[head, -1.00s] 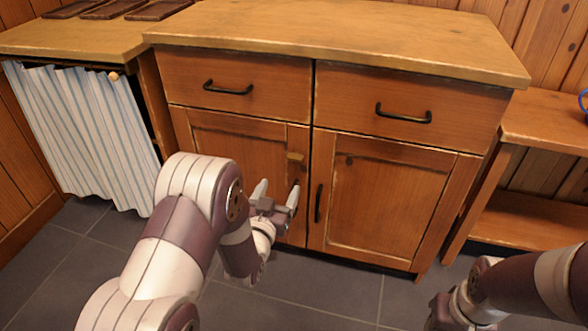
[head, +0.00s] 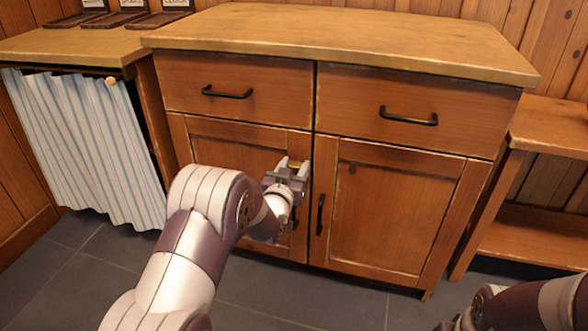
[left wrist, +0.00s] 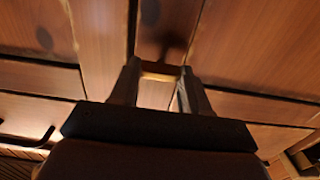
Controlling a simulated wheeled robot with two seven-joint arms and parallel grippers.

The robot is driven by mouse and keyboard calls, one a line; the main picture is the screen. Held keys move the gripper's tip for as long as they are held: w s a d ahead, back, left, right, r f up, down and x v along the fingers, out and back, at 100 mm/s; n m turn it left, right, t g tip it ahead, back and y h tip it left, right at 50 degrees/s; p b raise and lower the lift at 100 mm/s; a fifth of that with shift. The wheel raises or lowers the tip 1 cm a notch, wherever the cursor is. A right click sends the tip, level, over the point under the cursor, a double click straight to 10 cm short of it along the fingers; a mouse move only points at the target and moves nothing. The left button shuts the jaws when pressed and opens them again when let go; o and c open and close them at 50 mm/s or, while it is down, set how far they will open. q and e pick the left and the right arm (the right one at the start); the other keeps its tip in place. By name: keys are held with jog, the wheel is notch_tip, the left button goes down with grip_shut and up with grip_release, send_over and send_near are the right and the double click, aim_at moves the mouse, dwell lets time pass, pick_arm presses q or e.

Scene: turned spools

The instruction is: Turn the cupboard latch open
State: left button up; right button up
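The cupboard latch (head: 294,164) is a small yellowish bar on the frame of the left door (head: 225,150), near the middle of the cupboard. My left gripper (head: 294,166) is at the latch with one finger on each side of it. In the left wrist view the latch (left wrist: 160,70) lies crosswise between the two fingertips (left wrist: 158,78) and spans the gap, with its ends against the fingers. The latch lies roughly level. My gripper and wrist hide part of the left door. My right arm shows at the lower right; its gripper is out of the picture.
Two drawers with black handles (head: 227,92) (head: 408,117) sit above the doors. A black upright handle (head: 321,214) is on the right door (head: 390,210). A striped curtain (head: 85,145) hangs at left and an open shelf (head: 540,225) stands at right. The floor in front is clear.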

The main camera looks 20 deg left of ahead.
pick_arm(q)
jog(key=c, duration=0.4)
jog(key=m+p, duration=0.1)
jog(key=m, duration=0.3)
jog(key=shift+p, duration=0.3)
jog(key=m+p, duration=0.1)
jog(key=m, duration=0.3)
jog(key=shift+d+m, duration=0.1)
jog(key=shift+m, duration=0.2)
jog(key=m+p, duration=0.2)
jog(key=m, duration=0.3)
jog(key=shift+f, duration=0.1)
jog(key=shift+f+m+p, duration=0.15)
jog(key=shift+m+p, duration=0.35)
jog(key=shift+m, duration=1.7)
